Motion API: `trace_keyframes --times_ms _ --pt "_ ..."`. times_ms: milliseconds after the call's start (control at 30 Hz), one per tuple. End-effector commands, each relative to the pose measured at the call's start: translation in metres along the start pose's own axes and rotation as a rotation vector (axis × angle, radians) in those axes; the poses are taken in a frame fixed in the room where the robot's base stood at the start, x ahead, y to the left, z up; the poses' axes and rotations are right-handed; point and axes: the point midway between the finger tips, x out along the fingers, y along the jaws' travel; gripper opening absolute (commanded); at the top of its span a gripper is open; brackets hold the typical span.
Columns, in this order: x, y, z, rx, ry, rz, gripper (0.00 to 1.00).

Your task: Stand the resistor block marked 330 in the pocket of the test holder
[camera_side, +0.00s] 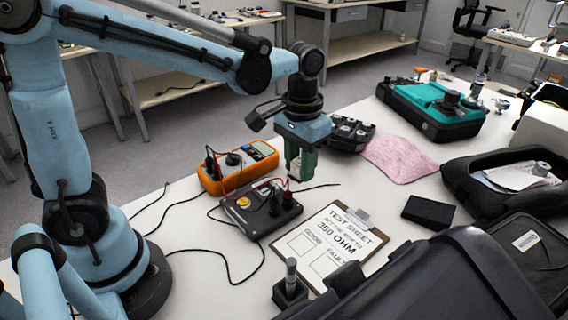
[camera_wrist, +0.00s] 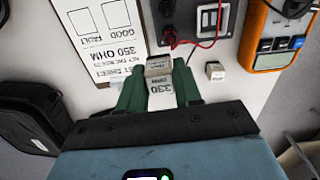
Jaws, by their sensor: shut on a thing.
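My gripper (camera_side: 300,168) points down above the table, just behind the test holder (camera_side: 260,207), a dark box with a yellow button and red leads. In the wrist view, the green fingers of my gripper (camera_wrist: 159,80) are shut on the resistor block (camera_wrist: 160,90), a pale block whose label reads 330 upside down. The block is hidden by the fingers in the side view. Part of the test holder (camera_wrist: 185,25) shows beyond the fingertips in the wrist view, apart from the block.
Another small block (camera_wrist: 215,71) stands right of my fingers. An orange meter (camera_side: 238,166) stands behind the holder, with leads between. A clipboard test sheet (camera_side: 330,240) lies to the right. A pink cloth (camera_side: 400,158) and a black pad (camera_side: 428,212) lie farther right.

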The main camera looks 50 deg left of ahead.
Motion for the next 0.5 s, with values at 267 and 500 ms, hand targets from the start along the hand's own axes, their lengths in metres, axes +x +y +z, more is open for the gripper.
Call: trace_keyframes --times_ms 267,500 --pt "0.005 -0.072 0.017 0.025 0.001 0.001 0.04" --pt "0.013 -0.085 0.021 0.038 0.001 0.001 0.04"
